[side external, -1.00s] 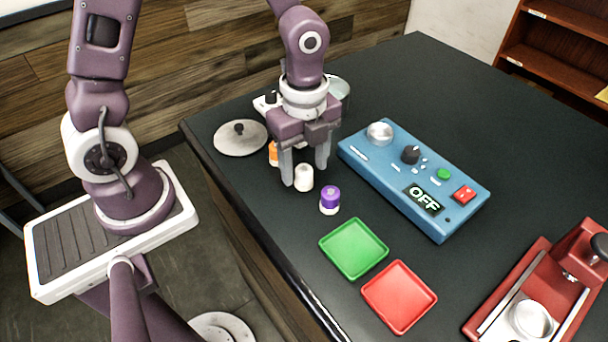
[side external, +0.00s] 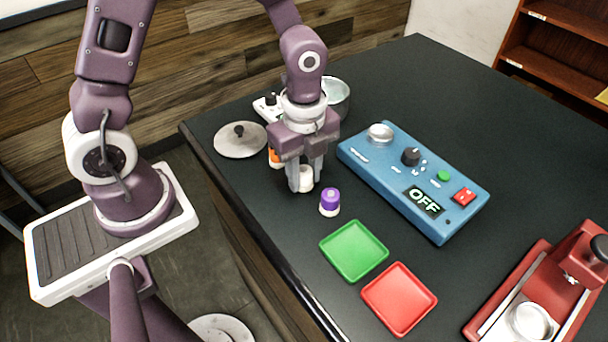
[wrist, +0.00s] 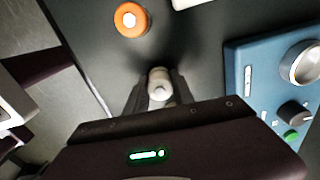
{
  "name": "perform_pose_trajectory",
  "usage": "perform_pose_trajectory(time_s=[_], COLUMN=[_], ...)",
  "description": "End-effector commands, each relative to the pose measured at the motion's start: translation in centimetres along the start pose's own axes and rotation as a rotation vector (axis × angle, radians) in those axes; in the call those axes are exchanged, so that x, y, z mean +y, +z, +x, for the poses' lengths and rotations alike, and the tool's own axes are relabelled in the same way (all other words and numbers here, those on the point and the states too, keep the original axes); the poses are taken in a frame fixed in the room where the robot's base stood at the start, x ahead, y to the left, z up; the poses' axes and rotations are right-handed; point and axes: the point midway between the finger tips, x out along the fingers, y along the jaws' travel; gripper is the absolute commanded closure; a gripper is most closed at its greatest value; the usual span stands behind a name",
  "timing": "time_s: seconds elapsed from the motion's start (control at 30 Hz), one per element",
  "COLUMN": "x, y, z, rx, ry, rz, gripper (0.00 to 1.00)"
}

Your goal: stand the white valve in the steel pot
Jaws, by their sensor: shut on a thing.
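The white valve (side external: 306,180) stands on the dark table, between the fingers of my gripper (side external: 304,182). My gripper is shut on it, and the fingers hide part of its sides. In the wrist view the white valve (wrist: 159,84) shows between the fingertips. The steel pot (side external: 337,95) stands at the back of the table, behind my gripper, which partly hides it. Its round lid (side external: 240,140) with a dark knob lies on the table to the left.
An orange valve (wrist: 131,19) is close behind my gripper. A purple valve (side external: 329,202) stands just to the right. The blue control box (side external: 415,180) reads OFF. Green (side external: 354,250) and red (side external: 399,298) trays lie in front, and a red machine (side external: 540,295) stands at far right.

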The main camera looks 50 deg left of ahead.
Motion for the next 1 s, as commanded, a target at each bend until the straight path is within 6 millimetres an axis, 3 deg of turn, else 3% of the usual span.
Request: perform_pose_trajectory(time_s=[0.3, 0.4, 0.57, 0.67, 0.8, 1.0], x=[-0.1, -0.3, -3.3, -6.9, -11.8, -16.0], y=[0.0, 0.1, 1.6, 4.0, 9.0, 15.7], z=[-7.4, -9.0, -10.3, -10.7, -11.2, -11.3], rx=[0.000, 0.000, 0.010, 0.016, 0.018, 0.006], ry=[-0.008, -0.006, -0.004, -0.004, -0.002, -0.001], rz=[-0.002, -0.006, -0.076, -0.167, -0.314, -0.479], gripper=[1.00, 1.00, 1.00, 1.00, 1.00, 1.00])
